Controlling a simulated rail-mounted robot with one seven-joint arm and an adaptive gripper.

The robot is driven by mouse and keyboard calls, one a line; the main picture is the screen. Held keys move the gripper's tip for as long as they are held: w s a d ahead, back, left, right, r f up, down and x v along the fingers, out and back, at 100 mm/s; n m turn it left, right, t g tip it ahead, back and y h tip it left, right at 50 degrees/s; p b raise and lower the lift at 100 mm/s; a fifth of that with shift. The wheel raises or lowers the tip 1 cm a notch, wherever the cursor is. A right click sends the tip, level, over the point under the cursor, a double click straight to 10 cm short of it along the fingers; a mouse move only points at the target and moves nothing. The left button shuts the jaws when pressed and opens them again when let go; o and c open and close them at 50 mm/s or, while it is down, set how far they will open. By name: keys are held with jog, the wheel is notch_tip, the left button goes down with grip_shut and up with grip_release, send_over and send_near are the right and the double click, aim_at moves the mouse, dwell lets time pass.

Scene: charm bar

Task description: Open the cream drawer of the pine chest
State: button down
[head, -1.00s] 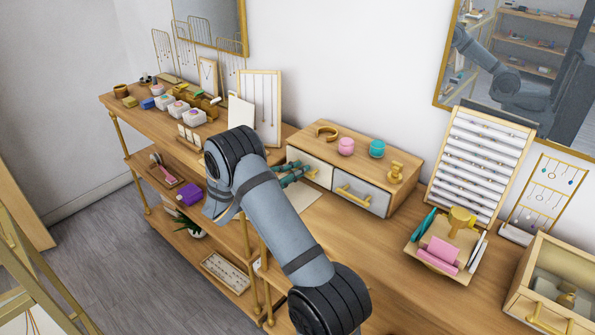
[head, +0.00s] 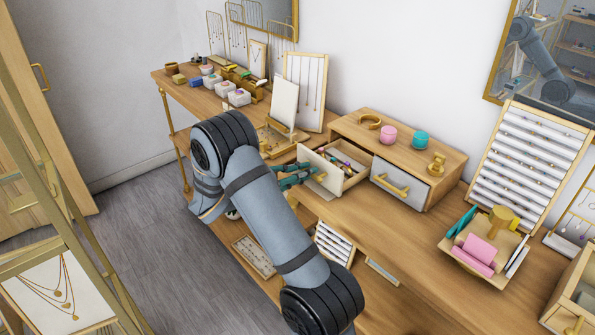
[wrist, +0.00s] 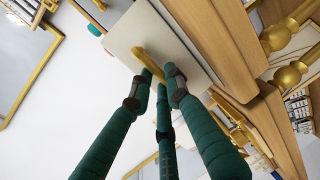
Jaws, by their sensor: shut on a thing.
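The pine chest (head: 442,159) stands on the wooden counter against the wall. Its cream drawer (head: 318,170) is pulled out at the left, and small items show inside it. My gripper (head: 312,176) is at the front of this drawer. In the wrist view, my green fingers (wrist: 163,84) are shut on the gold handle (wrist: 146,60) of the cream drawer front (wrist: 168,30). The chest's grey drawer (head: 402,183), with a gold handle, is shut on the right.
On the chest are a gold cuff (head: 369,121), a pink jar (head: 388,134), a teal jar (head: 420,140) and a gold ornament (head: 436,164). A tray with pink pieces (head: 476,253) stands to the right. Display stands (head: 305,82) are at the left.

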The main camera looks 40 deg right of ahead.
jog(key=c, duration=1.7)
grip_release()
jog(key=shift+d, duration=0.1)
jog(key=shift+o, duration=0.2)
jog(key=a+r, duration=0.2)
jog(key=a, duration=0.9)
jog(key=shift+a+r, duration=0.15)
jog(key=shift+a, duration=0.25)
jog(key=shift+s, duration=0.1)
jog(key=d, duration=0.4)
jog(key=d+f, duration=0.1)
jog(key=d, duration=0.2)
jog(key=d+f, duration=0.1)
jog(key=d, duration=0.3)
jog(key=shift+d+f, duration=0.15)
jog(key=shift+d, duration=0.6)
jog(key=shift+a, duration=0.1)
